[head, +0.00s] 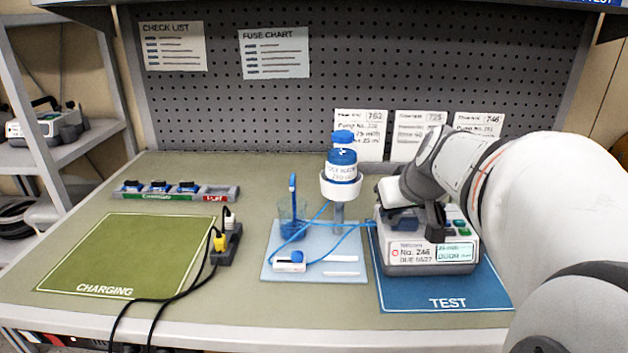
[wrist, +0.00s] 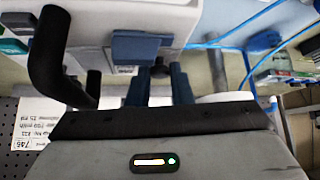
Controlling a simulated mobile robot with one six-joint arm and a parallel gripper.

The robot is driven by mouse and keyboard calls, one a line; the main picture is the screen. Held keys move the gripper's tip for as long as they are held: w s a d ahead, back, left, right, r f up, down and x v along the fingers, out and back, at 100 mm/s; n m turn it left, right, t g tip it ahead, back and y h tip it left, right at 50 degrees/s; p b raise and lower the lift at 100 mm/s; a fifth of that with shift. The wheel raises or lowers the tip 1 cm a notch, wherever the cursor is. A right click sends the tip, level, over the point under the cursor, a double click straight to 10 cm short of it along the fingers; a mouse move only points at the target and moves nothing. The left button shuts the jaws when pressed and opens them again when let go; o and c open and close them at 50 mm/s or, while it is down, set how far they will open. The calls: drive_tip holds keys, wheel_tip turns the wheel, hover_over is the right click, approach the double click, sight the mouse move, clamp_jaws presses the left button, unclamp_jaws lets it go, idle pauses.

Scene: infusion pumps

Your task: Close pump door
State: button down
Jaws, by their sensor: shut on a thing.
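The pump (head: 430,255), labelled No. 246, stands on the blue TEST mat (head: 455,290). Its small screen shows a message beginning "DOOR"; the rest is hard to read. My gripper (head: 398,218) is at the pump's upper left, partly hidden by my arm. In the wrist view the fingers of my gripper (wrist: 158,85) are close together by a blue part (wrist: 142,47) on the pale pump body (wrist: 110,20). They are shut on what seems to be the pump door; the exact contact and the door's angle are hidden.
The pump's black handle (wrist: 48,50) rises beside my gripper. A light-blue tray (head: 315,268) with a bottle (head: 342,165), a beaker (head: 292,225) and blue tubing lies left of the pump. The green CHARGING mat (head: 120,255) is empty; a black power strip (head: 228,245) lies beside it.

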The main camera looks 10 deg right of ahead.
idle(0.3)
drive_tip(key=c, duration=1.3)
unclamp_jaws()
drive_tip(key=shift+r, duration=0.1)
drive_tip(key=p+v, duration=0.1)
drive_tip(key=v, duration=0.6)
drive_tip(key=shift+s+r, duration=0.2)
drive_tip(key=shift+s, duration=0.1)
drive_tip(key=shift+a, duration=0.1)
